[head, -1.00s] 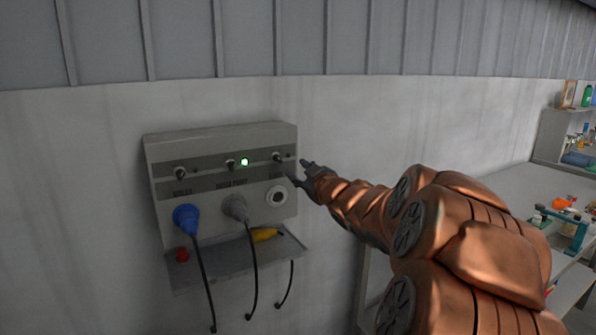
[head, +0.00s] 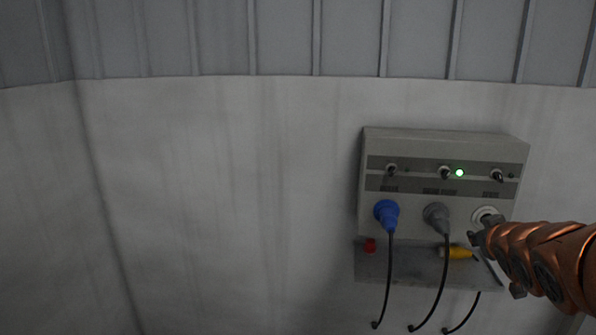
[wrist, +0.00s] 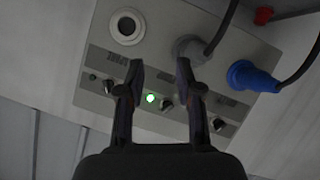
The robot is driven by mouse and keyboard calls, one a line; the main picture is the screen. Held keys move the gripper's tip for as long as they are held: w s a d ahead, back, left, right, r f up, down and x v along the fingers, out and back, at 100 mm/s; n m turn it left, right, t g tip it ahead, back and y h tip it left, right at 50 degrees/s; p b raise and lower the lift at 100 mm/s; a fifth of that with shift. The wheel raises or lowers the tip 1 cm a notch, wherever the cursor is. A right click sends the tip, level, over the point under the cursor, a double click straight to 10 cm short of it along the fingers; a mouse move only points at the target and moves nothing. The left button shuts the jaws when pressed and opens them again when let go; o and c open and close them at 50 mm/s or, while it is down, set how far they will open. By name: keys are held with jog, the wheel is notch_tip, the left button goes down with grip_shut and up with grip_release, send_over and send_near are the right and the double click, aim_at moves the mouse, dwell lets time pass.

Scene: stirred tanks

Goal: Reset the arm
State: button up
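My gripper (head: 481,239) shows at the right in the head view, at the end of my copper-coloured arm, in front of the lower right part of a grey control box (head: 430,147). In the wrist view my gripper (wrist: 160,72) has its two dark fingers apart with nothing held between them. Behind the fingers are the box face, a lit green lamp (wrist: 150,99) and toggle switches. I cannot tell from the head view how far the fingertips are from the box.
A blue plug (head: 386,213) and a grey plug (head: 436,216) sit in the box's sockets. The right socket (wrist: 127,27) is empty. A yellow plug (head: 459,253) and a red item (head: 370,246) are at the shelf (head: 410,270) below. Cables hang down. Bare wall lies left.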

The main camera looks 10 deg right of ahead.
jog(key=s+a+f+g+y, duration=0.1)
jog(key=s+a+f+g, duration=0.3)
jog(key=a, duration=0.4)
jog(key=s+a+f+g+y, duration=0.2)
jog(key=s+a+f, duration=0.3)
jog(key=a+f, duration=0.15)
jog(key=s+a+f+g+y, duration=0.1)
jog(key=s+a+f+g, duration=0.1)
jog(key=s+a, duration=0.6)
jog(key=s+a+f+g+y+p, duration=0.1)
jog(key=s+a+g+y, duration=0.1)
jog(key=s+a+g, duration=0.3)
jog(key=s+a, duration=0.4)
jog(key=s, duration=0.3)
jog(key=shift+a+f, duration=0.15)
jog(key=shift+f, duration=0.25)
